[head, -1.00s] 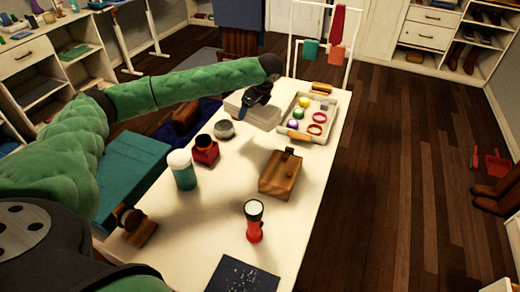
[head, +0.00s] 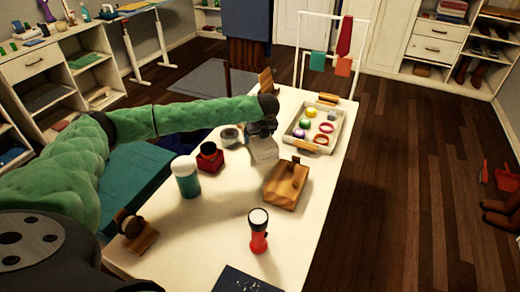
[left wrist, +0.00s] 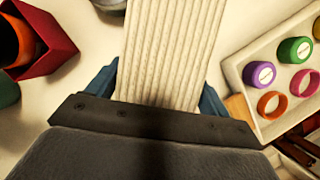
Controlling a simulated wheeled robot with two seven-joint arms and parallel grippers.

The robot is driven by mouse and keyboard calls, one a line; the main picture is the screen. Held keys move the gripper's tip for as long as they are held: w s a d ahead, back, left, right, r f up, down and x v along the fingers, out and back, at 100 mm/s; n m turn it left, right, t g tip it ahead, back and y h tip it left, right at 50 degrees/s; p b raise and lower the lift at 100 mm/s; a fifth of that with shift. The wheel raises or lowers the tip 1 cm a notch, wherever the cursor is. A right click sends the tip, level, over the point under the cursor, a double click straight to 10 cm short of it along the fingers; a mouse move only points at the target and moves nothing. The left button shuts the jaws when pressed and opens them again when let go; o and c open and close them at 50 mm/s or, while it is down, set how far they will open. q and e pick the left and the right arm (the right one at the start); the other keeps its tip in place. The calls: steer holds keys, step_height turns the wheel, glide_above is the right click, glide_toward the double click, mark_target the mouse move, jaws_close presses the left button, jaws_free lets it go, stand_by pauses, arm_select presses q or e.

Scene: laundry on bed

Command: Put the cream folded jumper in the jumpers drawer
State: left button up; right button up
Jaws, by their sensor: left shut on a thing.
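The cream folded jumper (head: 264,149) shows small and partly hidden under my left gripper (head: 262,130) in the head view, over the white table. In the left wrist view the ribbed cream jumper (left wrist: 172,50) lies between the blue fingers of my left gripper (left wrist: 160,90), which is shut on it. I cannot tell whether the jumper is clear of the tabletop. Drawer fronts show on the right-hand wall unit (head: 432,48) and the left unit (head: 30,64). I cannot tell which is the jumpers drawer. My right gripper is not in view.
Open wooden floor (head: 405,190) lies to the right.

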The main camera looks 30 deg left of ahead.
arm_select(q)
steer(key=shift+f+p, duration=0.5)
steer(key=shift+f, duration=2.55)
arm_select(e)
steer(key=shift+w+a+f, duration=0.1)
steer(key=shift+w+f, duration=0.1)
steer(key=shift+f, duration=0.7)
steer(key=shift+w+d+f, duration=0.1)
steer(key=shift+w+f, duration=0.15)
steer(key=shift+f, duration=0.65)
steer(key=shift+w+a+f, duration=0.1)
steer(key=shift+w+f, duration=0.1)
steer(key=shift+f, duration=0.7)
arm_select(q)
steer(key=o, duration=1.1)
steer(key=shift+f, duration=0.1)
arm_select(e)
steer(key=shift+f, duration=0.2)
arm_select(q)
steer(key=shift+o, duration=0.2)
